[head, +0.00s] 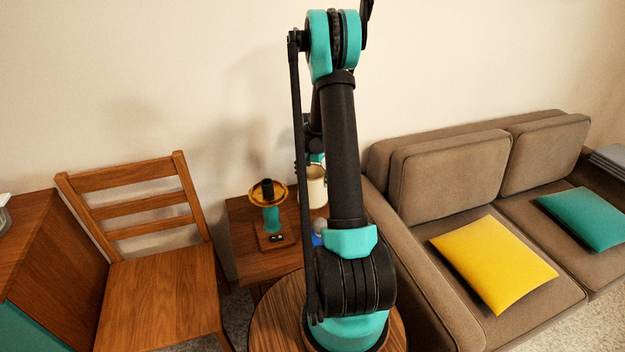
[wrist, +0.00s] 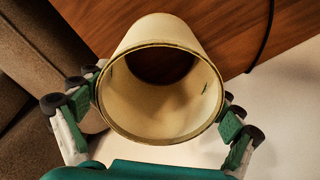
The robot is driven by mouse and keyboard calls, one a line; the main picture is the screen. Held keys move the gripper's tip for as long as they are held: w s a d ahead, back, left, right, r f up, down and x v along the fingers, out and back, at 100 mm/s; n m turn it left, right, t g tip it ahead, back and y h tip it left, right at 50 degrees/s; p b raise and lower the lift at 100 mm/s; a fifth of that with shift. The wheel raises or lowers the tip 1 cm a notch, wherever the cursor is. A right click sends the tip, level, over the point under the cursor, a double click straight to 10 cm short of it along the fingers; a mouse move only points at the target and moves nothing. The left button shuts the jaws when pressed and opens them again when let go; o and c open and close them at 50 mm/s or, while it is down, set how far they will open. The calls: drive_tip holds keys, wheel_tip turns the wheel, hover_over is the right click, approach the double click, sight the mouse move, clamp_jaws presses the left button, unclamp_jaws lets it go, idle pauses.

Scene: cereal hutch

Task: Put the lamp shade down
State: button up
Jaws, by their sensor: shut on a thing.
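The lamp shade (wrist: 160,28) is a cream, open-ended tube with a darker rim. In the wrist view it sits between the green-and-black fingers of my gripper (wrist: 160,95), which is shut on it from both sides. In the head view, part of the shade (head: 317,186) shows left of my arm, above or at the side table's right part. My gripper is mostly hidden behind the arm there. Whether the shade's far end touches the tabletop is unclear. The lamp base (head: 271,218), with a teal stem and brass-coloured top, stands upright left of the shade.
The wooden side table (head: 245,262) stands between a wooden chair (head: 160,285) and a brown sofa (head: 425,185). A small blue thing (head: 317,239) is partly hidden by my arm. A dark cord (wrist: 267,40) crosses the wood in the wrist view. The wall is close behind.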

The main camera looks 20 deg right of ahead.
drive_tip(key=o, duration=0.9)
drive_tip(key=shift+f, duration=0.1)
wheel_tip(320, 180, up, 12)
drive_tip(key=s+a+r+n+t, duration=0.1)
drive_tip(key=s+a+r+n, duration=0.2)
drive_tip(key=s, duration=0.5)
drive_tip(key=s+a+r+n+t, duration=0.1)
drive_tip(key=s+a+r+n, duration=0.1)
drive_tip(key=s+a, duration=0.45)
drive_tip(key=s+a+f+n, duration=0.1)
drive_tip(key=s, duration=0.4)
drive_tip(key=s+a+f+n+t, duration=0.1)
drive_tip(key=s, duration=0.4)
drive_tip(key=s+a+f+n+t, duration=0.1)
drive_tip(key=s+n, duration=0.1)
drive_tip(key=s, duration=0.4)
drive_tip(key=shift+a, duration=0.1)
